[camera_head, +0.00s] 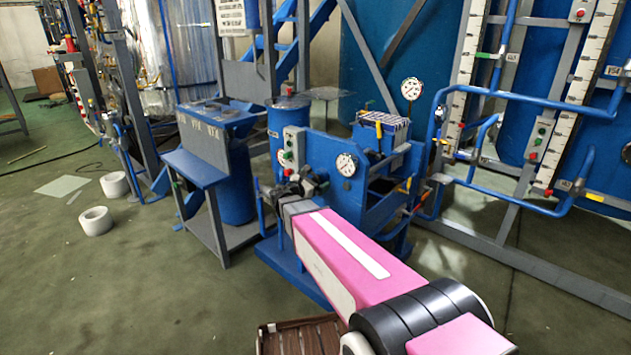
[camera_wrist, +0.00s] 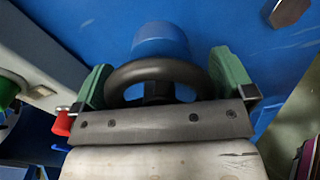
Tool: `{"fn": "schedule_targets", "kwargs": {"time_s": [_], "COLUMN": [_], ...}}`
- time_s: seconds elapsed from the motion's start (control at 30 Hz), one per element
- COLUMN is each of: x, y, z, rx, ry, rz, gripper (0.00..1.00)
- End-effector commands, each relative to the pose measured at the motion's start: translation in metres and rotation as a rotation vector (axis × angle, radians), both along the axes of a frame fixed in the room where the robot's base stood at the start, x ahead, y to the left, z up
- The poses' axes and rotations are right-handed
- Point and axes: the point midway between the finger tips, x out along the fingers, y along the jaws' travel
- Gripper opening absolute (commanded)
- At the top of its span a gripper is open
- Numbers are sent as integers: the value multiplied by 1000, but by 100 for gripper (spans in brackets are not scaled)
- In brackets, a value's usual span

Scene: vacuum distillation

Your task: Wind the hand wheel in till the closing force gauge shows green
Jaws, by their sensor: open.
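The dark hand wheel (camera_wrist: 156,72) shows in the wrist view on a blue round hub in front of a blue panel. My gripper (camera_wrist: 164,66) is open, with one green finger on each side of the wheel's rim. I cannot tell if the fingers touch it. In the head view my gripper (camera_head: 290,188) is at the left end of the blue machine (camera_head: 322,148), and the wheel is hidden there. A white round gauge (camera_head: 346,165) is on the machine's front, and another gauge (camera_head: 411,88) stands above it. Their readings and any green zone are too small to tell.
A control box (camera_head: 293,148) with green and red buttons is close beside my gripper; a red button (camera_wrist: 63,122) shows at left in the wrist view. A blue bench (camera_head: 205,165) stands left of the machine. Blue pipes (camera_head: 500,95) are at right. The floor at left is mostly clear.

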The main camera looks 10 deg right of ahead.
Motion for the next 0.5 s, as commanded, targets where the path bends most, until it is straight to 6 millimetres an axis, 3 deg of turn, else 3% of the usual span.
{"fn": "schedule_targets", "kwargs": {"time_s": [0.23,0.27,0.37,0.5], "x": [0,0,0,0], "y": [-1,-1,0,0], "z": [0,0,0,0], "rx": [0,0,0,2], "ry": [0,0,0,-2], "rz": [0,0,0,0], "gripper": [100,97,64,64]}}
